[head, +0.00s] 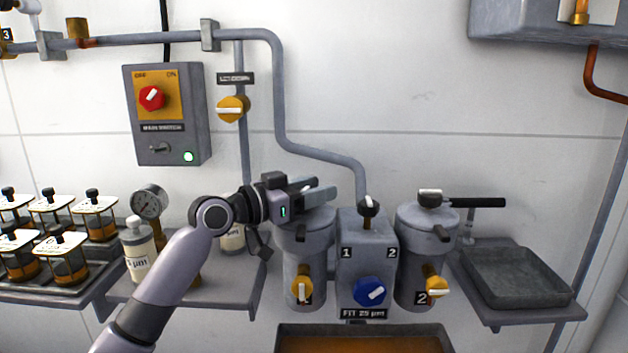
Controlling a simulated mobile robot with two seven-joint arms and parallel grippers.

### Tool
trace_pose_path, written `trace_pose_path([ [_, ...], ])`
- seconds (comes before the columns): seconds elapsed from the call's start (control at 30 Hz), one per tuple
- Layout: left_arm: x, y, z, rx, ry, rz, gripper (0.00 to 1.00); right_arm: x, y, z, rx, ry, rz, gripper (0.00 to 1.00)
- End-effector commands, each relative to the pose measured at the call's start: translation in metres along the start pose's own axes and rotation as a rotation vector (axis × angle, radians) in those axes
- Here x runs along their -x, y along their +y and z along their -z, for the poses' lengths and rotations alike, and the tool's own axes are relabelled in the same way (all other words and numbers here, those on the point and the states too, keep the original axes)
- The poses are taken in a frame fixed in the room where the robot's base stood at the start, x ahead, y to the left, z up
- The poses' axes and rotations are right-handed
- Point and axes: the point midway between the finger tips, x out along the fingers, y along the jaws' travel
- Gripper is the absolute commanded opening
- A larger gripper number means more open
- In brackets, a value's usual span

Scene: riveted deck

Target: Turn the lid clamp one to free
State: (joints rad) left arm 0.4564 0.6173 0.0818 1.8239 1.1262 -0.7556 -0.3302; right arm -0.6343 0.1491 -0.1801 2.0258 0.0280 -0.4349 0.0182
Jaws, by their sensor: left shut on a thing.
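Two grey filter canisters stand on either side of a middle block (352,250) marked 1 and 2. Canister one (305,256) is the left one, with its lid under my left gripper (322,190). The gripper reaches in from the left and is shut on lid clamp one, which is mostly hidden behind the fingers. On canister two (415,262), the lid clamp (476,202) shows a black handle pointing right. My right gripper is not in view.
Yellow valves sit low on canister one (302,288) and canister two (436,287), with a blue selector knob (370,291) between. A gauge (149,202) and bottle (137,250) stand left. An empty tray (518,277) is right. A pan (362,338) lies below.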

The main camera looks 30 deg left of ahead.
Motion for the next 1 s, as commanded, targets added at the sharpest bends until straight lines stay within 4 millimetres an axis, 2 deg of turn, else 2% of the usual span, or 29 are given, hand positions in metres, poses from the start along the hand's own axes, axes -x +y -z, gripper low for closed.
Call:
trace_pose_path([
  [0.03,0.0,0.001,0.005,0.0,-0.004,0.025,0.2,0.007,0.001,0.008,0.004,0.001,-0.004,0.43],
  [0.33,0.0,-0.002,0.006,0.005,-0.003,0.193,0.2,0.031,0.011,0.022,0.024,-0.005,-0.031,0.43],
  [0.5,0.0,-0.004,0.005,0.007,-0.002,0.271,0.2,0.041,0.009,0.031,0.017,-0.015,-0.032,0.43],
  [0.7,0.001,-0.006,0.003,0.005,-0.001,0.335,0.2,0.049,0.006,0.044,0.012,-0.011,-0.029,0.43],
  [1.0,0.001,-0.007,0.0,0.003,-0.001,0.371,0.2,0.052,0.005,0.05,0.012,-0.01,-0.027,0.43],
])
